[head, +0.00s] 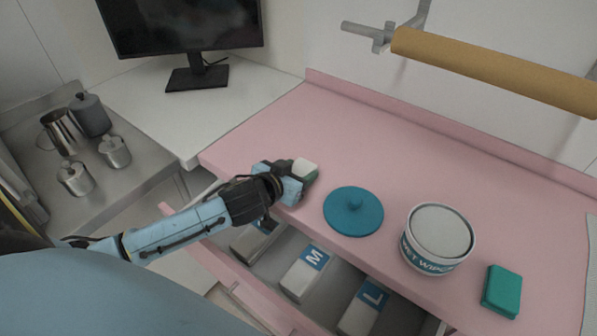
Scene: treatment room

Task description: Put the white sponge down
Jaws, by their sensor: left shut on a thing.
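The white sponge (306,168) is in the jaws of my left gripper (300,175), at the left end of the pink counter (262,135). My left gripper is shut on it. Only part of the sponge shows, with a dark green edge beside it. I cannot tell whether the sponge touches the counter. My right gripper is not in view.
A teal lid (353,212) lies right of my gripper. A wipes tub (438,238) and a green block (502,291) stand further right. Below is an open drawer with boxes marked M (304,272) and L (364,307). The counter's back is clear.

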